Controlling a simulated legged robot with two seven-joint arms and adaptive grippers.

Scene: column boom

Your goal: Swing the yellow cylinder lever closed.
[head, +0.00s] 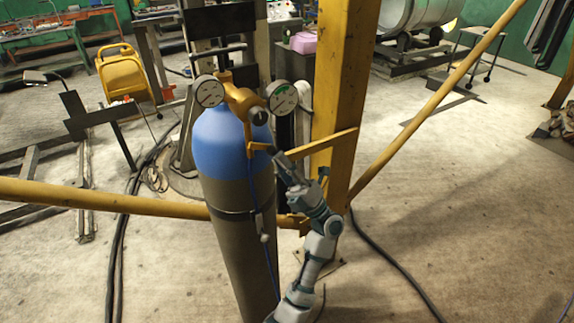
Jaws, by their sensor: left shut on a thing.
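A gas cylinder (232,150) with a blue shoulder and a grey-brown body stands upright in the middle of the head view. A yellow regulator with two round gauges sits on top of it. A yellow lever (257,146) hangs below the regulator and bends out to the right in front of the blue shoulder. My left gripper (273,151) is at the lever's right end, shut on it. The fingertips are small and dark, so the exact grip is hard to see. My right gripper is not in view.
A yellow column (339,70) stands close behind and right of the cylinder, with a yellow bar (325,142) just beyond my gripper. Yellow poles slope away left and right (435,95). Dark hoses lie on the floor. The floor at right (470,210) is mostly clear.

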